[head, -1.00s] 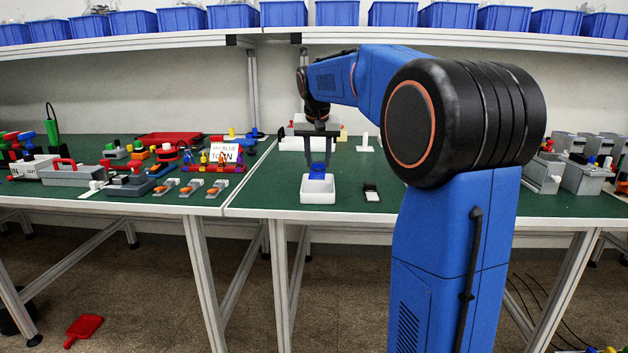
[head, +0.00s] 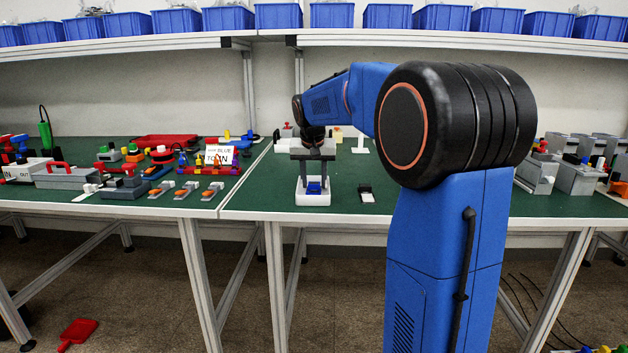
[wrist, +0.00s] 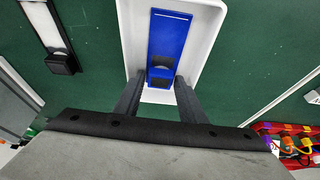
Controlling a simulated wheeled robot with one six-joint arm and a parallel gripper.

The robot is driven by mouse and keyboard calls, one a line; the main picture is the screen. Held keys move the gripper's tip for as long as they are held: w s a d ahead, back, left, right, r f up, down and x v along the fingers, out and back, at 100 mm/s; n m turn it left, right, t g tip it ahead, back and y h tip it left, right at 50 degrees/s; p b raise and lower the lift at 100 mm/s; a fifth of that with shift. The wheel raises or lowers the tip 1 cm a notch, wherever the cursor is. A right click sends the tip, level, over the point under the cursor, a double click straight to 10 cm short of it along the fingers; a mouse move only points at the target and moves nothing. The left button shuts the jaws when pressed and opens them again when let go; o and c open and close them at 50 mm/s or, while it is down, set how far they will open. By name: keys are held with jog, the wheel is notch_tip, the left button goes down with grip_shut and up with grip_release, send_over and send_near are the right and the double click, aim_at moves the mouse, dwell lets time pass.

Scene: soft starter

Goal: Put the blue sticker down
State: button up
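The blue sticker (wrist: 168,40) is a blue strip with dark patches. It lies inside the white tray (wrist: 205,45). In the head view the sticker (head: 314,187) shows low in the small white tray (head: 313,199) on the green bench. My gripper (wrist: 160,82) points down over the tray, its two dark fingers on either side of the sticker's near end. Narrow gaps seem to show between the fingers and the strip, so it looks open. In the head view my gripper (head: 314,182) reaches down into the tray.
A small black-and-white item (head: 366,193) lies right of the tray. A white stand (head: 360,145) is behind it. Coloured parts and a white sign (head: 221,155) fill the left bench. Blue bins (head: 332,15) line the shelf above. Green bench around the tray is mostly clear.

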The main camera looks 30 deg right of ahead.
jog(key=shift+o, duration=0.4)
jog(key=shift+r, duration=0.25)
jog(key=v, duration=1.1)
jog(key=s+a+f+n, duration=0.25)
jog(key=s+a, duration=0.35)
jog(key=s, duration=0.4)
jog(key=s+a+f+n, duration=0.1)
jog(key=s+a+f, duration=0.2)
jog(key=s+f, duration=0.4)
jog(key=s+a+f+n+y, duration=0.1)
jog(key=s+a+f+n, duration=0.1)
jog(key=s+f, duration=0.5)
jog(key=s+a+f+n+t+y, duration=0.1)
jog(key=s+a+f, duration=0.4)
jog(key=s, duration=0.7)
notch_tip(320, 180, down, 2)
jog(key=shift+s+f, duration=0.1)
jog(key=shift+s, duration=0.1)
jog(key=shift+a, duration=0.15)
